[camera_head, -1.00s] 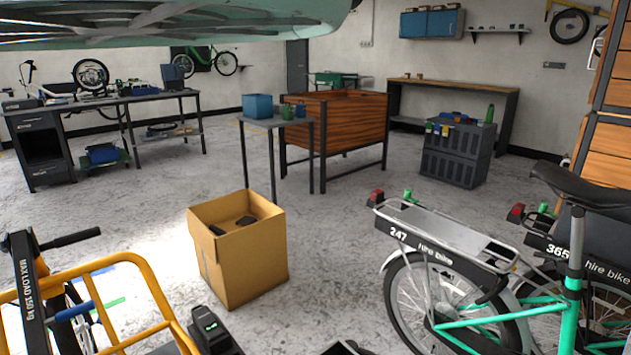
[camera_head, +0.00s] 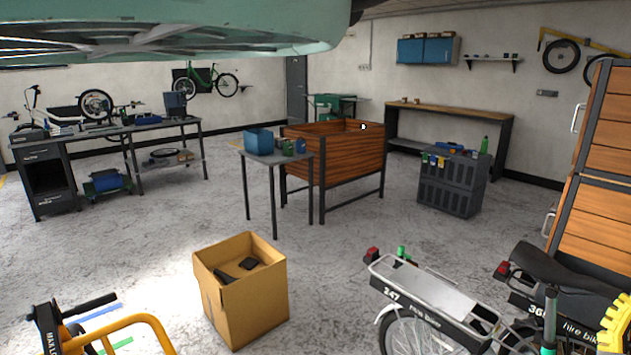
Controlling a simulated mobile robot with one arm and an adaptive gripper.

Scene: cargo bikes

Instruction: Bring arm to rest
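My gripper is not in view, and no part of my arm can be made out for sure. No object is named by the task. The nearest things below are an open cardboard box (camera_head: 245,305) with dark items (camera_head: 238,268) in it and a hire bike rack marked 247 (camera_head: 425,295).
A yellow cargo bike frame (camera_head: 115,330) is at the lower left. A small table (camera_head: 275,158) stands beside a wooden crate (camera_head: 345,158). A grey crate stack (camera_head: 450,185) is further right. A pale green shape (camera_head: 160,35) covers the top left.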

